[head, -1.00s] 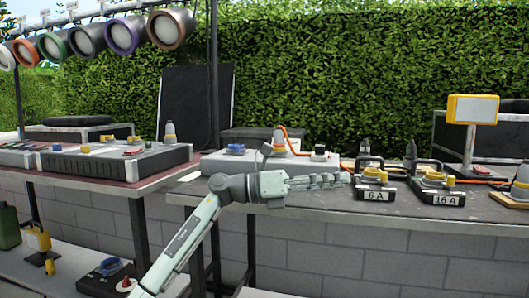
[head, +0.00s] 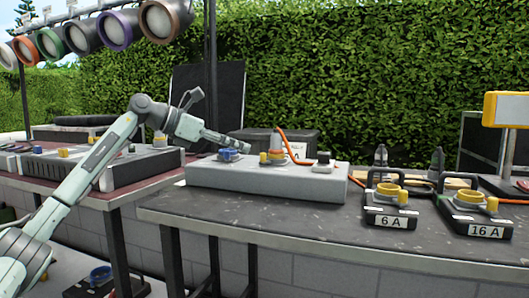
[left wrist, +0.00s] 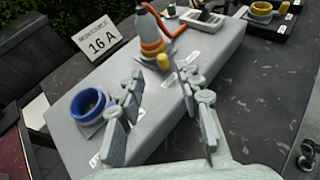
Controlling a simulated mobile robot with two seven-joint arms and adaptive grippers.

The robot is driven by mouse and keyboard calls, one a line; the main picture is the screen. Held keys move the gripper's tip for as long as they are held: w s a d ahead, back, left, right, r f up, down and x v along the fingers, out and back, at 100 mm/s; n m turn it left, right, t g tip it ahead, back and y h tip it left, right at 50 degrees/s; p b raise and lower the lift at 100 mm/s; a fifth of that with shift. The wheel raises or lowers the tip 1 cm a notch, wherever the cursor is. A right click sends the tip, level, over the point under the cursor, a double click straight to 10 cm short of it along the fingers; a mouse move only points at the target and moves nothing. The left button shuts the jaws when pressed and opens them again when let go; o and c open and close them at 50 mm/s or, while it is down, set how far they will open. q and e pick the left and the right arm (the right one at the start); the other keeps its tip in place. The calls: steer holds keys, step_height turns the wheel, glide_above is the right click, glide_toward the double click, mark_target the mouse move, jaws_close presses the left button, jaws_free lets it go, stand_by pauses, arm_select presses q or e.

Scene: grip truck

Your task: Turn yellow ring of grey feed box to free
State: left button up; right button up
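The grey feed box (head: 265,183) stands on the dark table; its pale top fills the middle of the left wrist view (left wrist: 150,105). Its yellow ring (head: 272,158) sits around the base of a grey plug (head: 277,141) with an orange cable. In the left wrist view the yellow ring (left wrist: 152,47) lies beyond the fingertips, with a small yellow knob beside it. A blue socket (left wrist: 88,103) is at the box's near left end. My left gripper (left wrist: 165,82) is open and empty above the box, apart from the ring. My right gripper is not in view.
A "16 A" sign (left wrist: 98,39) stands behind the box. A small black-and-white switch (head: 323,161) is on its right end. Two black adapters, 6 A (head: 390,206) and 16 A (head: 473,216), stand to the right.

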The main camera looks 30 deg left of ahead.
mark_target(258, 167)
arm_select(q)
steer(key=x, duration=0.6)
steer(key=shift+w+d+f, duration=0.15)
steer(key=shift+d, duration=0.2)
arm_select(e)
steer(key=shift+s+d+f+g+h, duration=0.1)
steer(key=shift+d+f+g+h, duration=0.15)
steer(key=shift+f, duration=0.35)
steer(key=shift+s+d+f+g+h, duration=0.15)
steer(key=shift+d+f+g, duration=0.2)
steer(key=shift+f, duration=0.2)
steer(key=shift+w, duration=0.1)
arm_select(q)
jaws_close()
